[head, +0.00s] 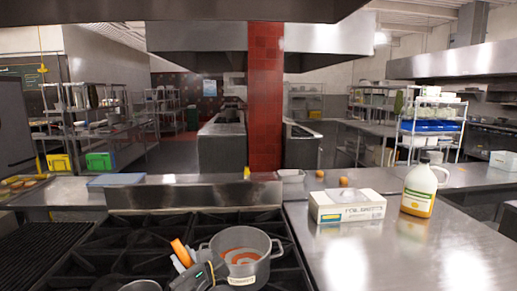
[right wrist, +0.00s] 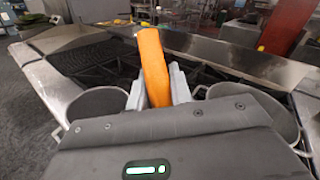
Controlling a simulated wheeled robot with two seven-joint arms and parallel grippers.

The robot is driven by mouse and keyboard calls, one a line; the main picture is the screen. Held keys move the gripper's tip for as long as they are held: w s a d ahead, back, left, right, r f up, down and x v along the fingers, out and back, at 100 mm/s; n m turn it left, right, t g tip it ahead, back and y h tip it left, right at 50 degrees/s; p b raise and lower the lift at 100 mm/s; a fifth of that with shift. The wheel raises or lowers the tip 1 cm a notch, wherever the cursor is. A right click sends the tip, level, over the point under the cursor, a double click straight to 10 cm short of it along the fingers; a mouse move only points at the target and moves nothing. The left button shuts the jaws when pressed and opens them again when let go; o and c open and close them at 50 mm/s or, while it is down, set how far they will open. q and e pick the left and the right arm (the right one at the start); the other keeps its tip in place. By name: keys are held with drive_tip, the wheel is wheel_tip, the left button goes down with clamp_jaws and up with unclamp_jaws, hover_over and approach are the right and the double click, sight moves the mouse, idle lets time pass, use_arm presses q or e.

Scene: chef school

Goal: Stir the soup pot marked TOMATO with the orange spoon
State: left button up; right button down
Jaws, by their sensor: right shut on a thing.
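A steel pot (head: 263,267) with red-orange soup stands on the stove. A white label (head: 243,281) is on its front, its text too small to read surely. My right gripper (head: 183,262) is left of this pot, close to its rim. It is shut on the orange spoon (head: 180,250), whose handle sticks up above the fingers. In the right wrist view, the spoon (right wrist: 153,65) stands between the two pale fingers. The spoon's lower end is hidden, so I cannot tell whether it touches anything. My left gripper is not in view.
A second pot (head: 141,286) shows at the bottom edge, left of the gripper; its rim also shows in the right wrist view (right wrist: 100,92). Black burner grates surround the pots. A white box (head: 346,206) and a jug (head: 419,188) stand on the right counter.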

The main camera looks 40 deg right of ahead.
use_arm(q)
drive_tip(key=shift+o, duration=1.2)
use_arm(e)
drive_tip(key=shift+d+r, duration=0.1)
drive_tip(key=shift+d, duration=0.05)
use_arm(q)
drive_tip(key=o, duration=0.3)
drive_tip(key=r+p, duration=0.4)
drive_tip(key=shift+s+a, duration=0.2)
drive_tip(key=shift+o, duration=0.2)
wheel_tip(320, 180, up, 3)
drive_tip(key=p, duration=0.3)
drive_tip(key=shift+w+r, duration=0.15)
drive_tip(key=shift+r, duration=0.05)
use_arm(e)
drive_tip(key=w+d+r+m+h, duration=0.3)
drive_tip(key=w+d+r, duration=0.5)
drive_tip(key=d, duration=0.3)
drive_tip(key=w+d+r+m+h, duration=0.4)
drive_tip(key=w+d+r+h, duration=0.1)
drive_tip(key=w+d+r, duration=0.4)
drive_tip(key=d+r, duration=0.2)
drive_tip(key=d, duration=0.1)
drive_tip(key=shift+w+g+h, duration=0.2)
drive_tip(key=shift+g+h, duration=0.2)
